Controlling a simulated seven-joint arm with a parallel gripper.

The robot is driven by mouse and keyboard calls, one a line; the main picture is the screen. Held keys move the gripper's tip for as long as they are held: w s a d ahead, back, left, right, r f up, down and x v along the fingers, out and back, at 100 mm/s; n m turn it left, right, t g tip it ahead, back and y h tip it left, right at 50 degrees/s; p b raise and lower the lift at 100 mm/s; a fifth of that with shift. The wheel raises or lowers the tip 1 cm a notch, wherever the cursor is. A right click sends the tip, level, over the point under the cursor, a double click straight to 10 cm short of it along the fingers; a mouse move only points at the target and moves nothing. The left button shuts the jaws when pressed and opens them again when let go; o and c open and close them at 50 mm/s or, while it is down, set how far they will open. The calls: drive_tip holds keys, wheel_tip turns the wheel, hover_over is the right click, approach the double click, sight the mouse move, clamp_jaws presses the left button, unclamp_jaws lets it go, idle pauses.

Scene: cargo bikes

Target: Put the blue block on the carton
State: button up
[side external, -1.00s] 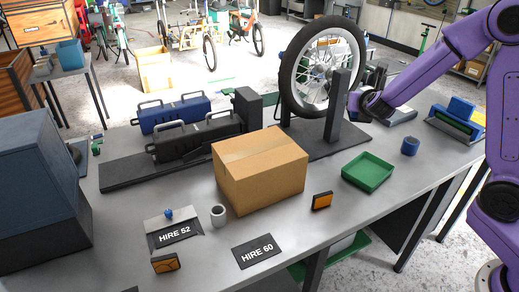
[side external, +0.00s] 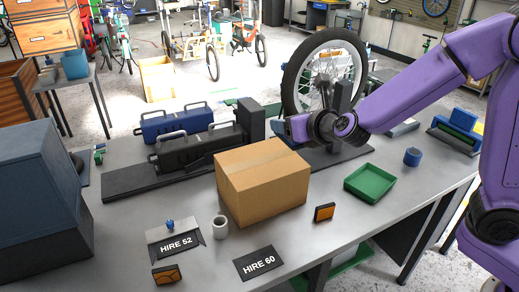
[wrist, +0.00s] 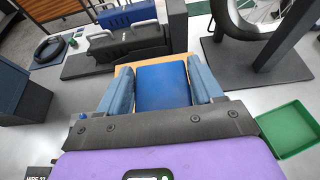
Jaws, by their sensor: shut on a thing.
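The blue block (wrist: 163,86) sits between the two grey-blue fingers of my gripper (wrist: 164,80) in the wrist view. My gripper is shut on it. In the side view my gripper (side external: 284,128) is over the back right part of the carton, and the block is mostly hidden there by the fingers. The carton (side external: 262,187) is a closed tan box standing on the grey table. In the wrist view the carton's tan top (wrist: 178,59) shows around the block, mostly covered. The gap between block and carton is hard to judge.
A wheel on a stand (side external: 325,75) rises just behind my gripper. Black and blue cases (side external: 195,150) lie behind left. A green tray (side external: 370,183), blue cylinder (side external: 412,157), orange reflector (side external: 324,212) and white mug (side external: 220,227) stand around the carton.

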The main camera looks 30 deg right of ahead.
drive_tip(key=w+a+f, duration=0.2)
drive_tip(key=w+f, duration=0.1)
drive_tip(key=w, duration=0.3)
hover_over(259, 158)
wheel_tip(259, 158, down, 5)
drive_tip(key=shift+f, duration=1.7)
drive_tip(key=shift+f, duration=0.15)
drive_tip(key=o, duration=1.1)
drive_tip(key=shift+r, duration=0.2)
drive_tip(key=v, duration=1.2)
